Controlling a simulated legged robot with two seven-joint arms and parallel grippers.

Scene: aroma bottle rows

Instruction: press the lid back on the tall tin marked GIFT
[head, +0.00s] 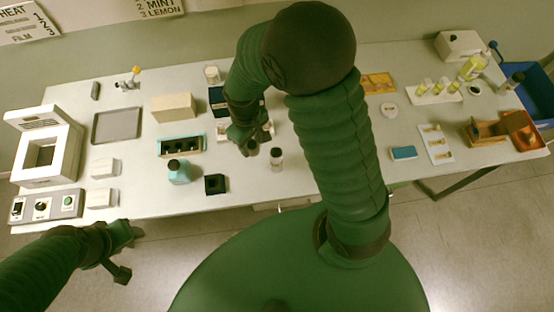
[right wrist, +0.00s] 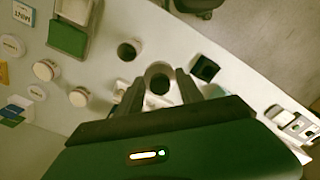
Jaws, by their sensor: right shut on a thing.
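My right gripper (head: 252,142) reaches down over the middle of the table. In the right wrist view its fingers (right wrist: 160,90) are shut on a round piece (right wrist: 159,77) with a pale rim and dark middle; I cannot tell surely if it is the lid. Close by stands a pale cylinder with a dark round top (right wrist: 128,50), which also shows in the head view as a small upright container (head: 276,158). It is apart from the held piece. The GIFT mark is not readable in either view. My left gripper (head: 130,252) is open and empty off the front left table edge.
A grey tray (head: 117,126) lies farther left.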

